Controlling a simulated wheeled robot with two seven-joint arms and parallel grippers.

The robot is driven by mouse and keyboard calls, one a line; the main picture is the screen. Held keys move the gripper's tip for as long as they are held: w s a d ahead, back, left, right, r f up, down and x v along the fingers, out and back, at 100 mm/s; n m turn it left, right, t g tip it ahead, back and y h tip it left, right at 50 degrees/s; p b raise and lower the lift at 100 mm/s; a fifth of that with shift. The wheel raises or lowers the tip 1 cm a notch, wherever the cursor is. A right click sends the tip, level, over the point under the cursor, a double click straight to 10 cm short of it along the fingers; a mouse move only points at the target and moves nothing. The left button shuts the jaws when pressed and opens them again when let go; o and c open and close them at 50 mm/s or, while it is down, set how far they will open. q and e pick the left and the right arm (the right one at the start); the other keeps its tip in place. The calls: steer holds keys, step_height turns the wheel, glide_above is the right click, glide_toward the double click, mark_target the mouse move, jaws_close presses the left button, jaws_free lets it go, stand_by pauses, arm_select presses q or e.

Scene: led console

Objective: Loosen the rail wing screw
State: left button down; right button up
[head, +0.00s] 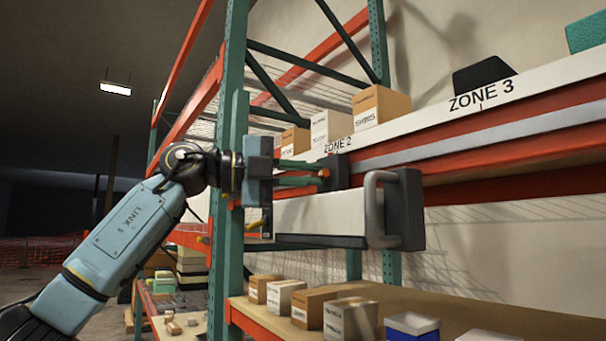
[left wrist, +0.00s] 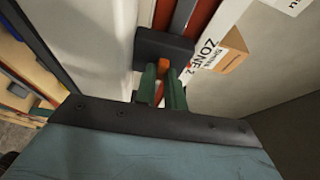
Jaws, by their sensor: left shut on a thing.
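The rail wing screw is a small orange piece (head: 325,173) on a dark block (head: 338,171), which sits on the grey rail (head: 470,137) along the orange shelf beam. My left gripper (head: 313,174) reaches it from the left with its green fingers shut on it. In the left wrist view the orange screw (left wrist: 164,66) shows between the fingertips (left wrist: 163,82), against the dark block (left wrist: 164,45). The led console, a pale box (head: 325,216) with dark ends and a grey handle (head: 376,208), hangs just below the block. My right gripper is not in view.
A green rack upright (head: 230,170) stands close behind my left wrist. Boxes (head: 381,105) stand on the shelf above, by the ZONE 2 label. More boxes (head: 350,319) and a blue-and-white bin (head: 411,327) stand on the lower shelf.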

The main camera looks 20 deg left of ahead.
arm_select(q)
steer(key=c, duration=1.9)
jaws_free()
steer(key=shift+r, duration=0.15)
steer(key=o, duration=0.4)
steer(key=shift+w+d, duration=0.2)
steer(key=shift+d, duration=0.05)
steer(key=shift+o, duration=0.2)
steer(key=shift+s, duration=0.1)
steer(key=shift+a, duration=0.1)
steer(key=shift+s+a+f, duration=0.2)
steer(key=shift+a, duration=0.25)
steer(key=b+v, duration=0.2)
steer(key=v, duration=1)
steer(key=shift+a+b, duration=0.15)
steer(key=shift+b, duration=0.2)
steer(key=shift+s, duration=0.1)
